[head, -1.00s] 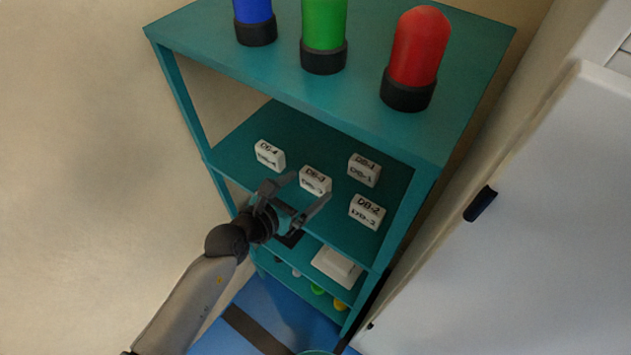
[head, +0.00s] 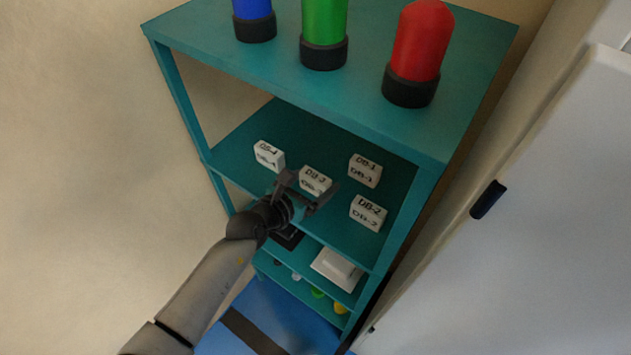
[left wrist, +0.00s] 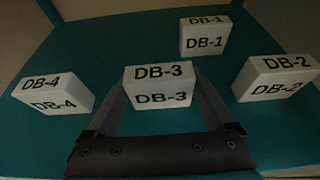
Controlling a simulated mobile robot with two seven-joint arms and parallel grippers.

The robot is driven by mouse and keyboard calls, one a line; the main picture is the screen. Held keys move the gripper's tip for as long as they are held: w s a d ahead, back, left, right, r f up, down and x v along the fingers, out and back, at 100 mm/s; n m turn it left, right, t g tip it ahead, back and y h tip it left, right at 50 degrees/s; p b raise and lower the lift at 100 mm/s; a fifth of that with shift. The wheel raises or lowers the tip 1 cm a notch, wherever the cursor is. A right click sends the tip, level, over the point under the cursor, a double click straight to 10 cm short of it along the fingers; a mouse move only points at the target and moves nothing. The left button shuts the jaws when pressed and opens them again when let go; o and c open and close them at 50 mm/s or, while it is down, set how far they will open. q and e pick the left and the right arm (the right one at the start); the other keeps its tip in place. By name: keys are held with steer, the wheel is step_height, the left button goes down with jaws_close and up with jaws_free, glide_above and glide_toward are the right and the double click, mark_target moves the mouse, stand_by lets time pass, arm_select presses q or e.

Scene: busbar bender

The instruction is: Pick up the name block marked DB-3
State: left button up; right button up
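The white name block DB-3 (head: 316,180) sits upright on the teal middle shelf. In the left wrist view the DB-3 block (left wrist: 158,84) stands at the centre, at the far end of my gripper, its label facing me. My left gripper (head: 307,190) is open, with a finger on each side of the block. In the left wrist view its fingers (left wrist: 160,100) reach up along both sides of the block; whether they touch it I cannot tell. My right gripper is not in view.
Block DB-4 (head: 268,157) stands left, DB-1 (head: 364,170) behind right, and DB-2 (head: 367,213) to the right. The upper shelf (head: 285,75) holds blue, green and red lamps above. A white cabinet door (head: 530,220) is at the right.

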arm_select(q)
steer(key=c, duration=0.7)
steer(key=shift+o, duration=0.2)
